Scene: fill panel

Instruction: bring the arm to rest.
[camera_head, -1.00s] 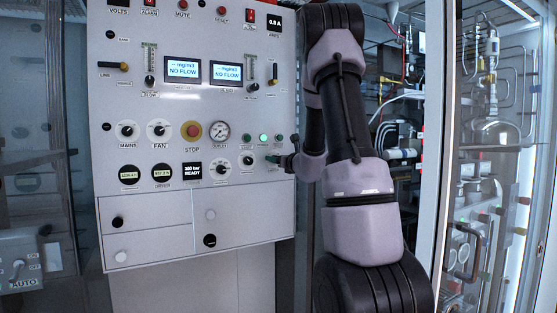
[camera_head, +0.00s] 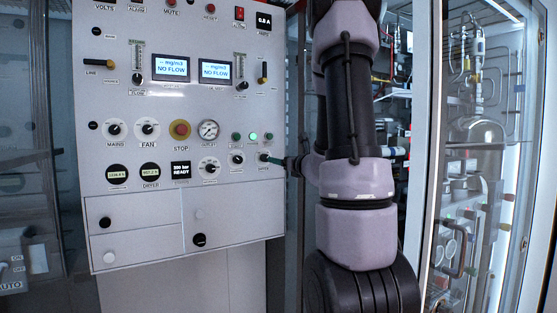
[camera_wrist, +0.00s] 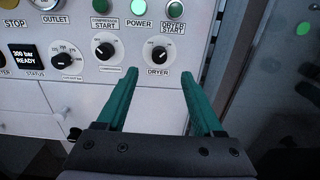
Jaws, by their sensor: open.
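My gripper (camera_wrist: 158,80) shows in the wrist view with its two green fingers apart and nothing between them. The fingertips point at the panel, just below the dryer knob (camera_wrist: 158,55), which shows between the fingers. Whether the tips touch the panel cannot be told. In the head view, my gripper (camera_head: 268,158) is small and seen from the side at the panel's right edge, beside the dryer knob. My arm stands tall in front of the right part of the head view and hides what is behind it.
The white control panel (camera_head: 130,205) fills the left and middle, with knobs, gauges, a red stop button (camera_head: 181,129) and two lit displays (camera_head: 171,67) reading NO FLOW. A glass-fronted cabinet (camera_head: 480,150) with pipes stands at the right. Another dark glass front is at the far left.

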